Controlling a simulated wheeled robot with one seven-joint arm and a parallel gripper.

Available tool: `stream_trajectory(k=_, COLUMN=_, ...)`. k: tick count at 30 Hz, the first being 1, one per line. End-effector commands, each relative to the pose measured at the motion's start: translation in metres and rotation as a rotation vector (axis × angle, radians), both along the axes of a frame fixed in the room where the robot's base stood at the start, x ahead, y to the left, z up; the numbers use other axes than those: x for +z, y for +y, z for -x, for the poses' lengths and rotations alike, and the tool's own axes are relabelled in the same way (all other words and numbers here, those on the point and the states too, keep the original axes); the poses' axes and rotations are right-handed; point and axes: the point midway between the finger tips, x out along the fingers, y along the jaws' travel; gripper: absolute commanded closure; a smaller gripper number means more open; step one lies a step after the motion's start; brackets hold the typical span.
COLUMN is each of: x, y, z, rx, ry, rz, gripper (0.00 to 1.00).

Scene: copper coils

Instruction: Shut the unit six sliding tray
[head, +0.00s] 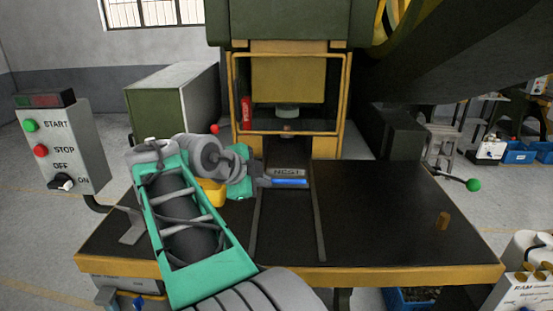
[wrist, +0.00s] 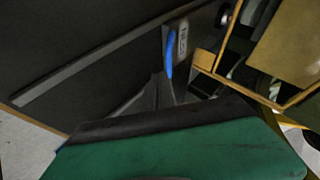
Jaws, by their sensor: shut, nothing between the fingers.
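The sliding tray (head: 289,171) is a grey block lettered something like "NEST", with a blue front edge or handle (head: 290,182). It sits between two rails at the press mouth. The tray also shows in the wrist view (wrist: 182,42), with its blue handle (wrist: 168,55) facing my fingers. My gripper (head: 264,180) is shut and empty, at the left end of the blue handle. In the wrist view my gripper (wrist: 163,84) has its tips close to the handle; I cannot tell whether they touch. No unit number is readable.
The yellow-framed press opening (head: 290,132) stands behind the tray. Two rails (head: 318,215) run forward over the dark table (head: 390,210). A yellow bin (head: 210,192) is behind my arm. A button box (head: 60,145) is at left.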

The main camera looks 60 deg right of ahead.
Motion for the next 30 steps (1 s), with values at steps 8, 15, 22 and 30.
stream_trajectory(k=8, x=0.014, y=0.013, z=0.024, rx=0.075, ry=0.176, rz=-0.220, gripper=1.00)
stream_trajectory(k=15, x=-0.022, y=-0.014, z=0.031, rx=0.073, ry=0.176, rz=-0.219, gripper=1.00)
stream_trajectory(k=22, x=-0.059, y=-0.045, z=0.036, rx=0.074, ry=0.174, rz=-0.219, gripper=1.00)
stream_trajectory(k=30, x=-0.050, y=-0.077, z=0.017, rx=0.077, ry=0.171, rz=-0.214, gripper=1.00)
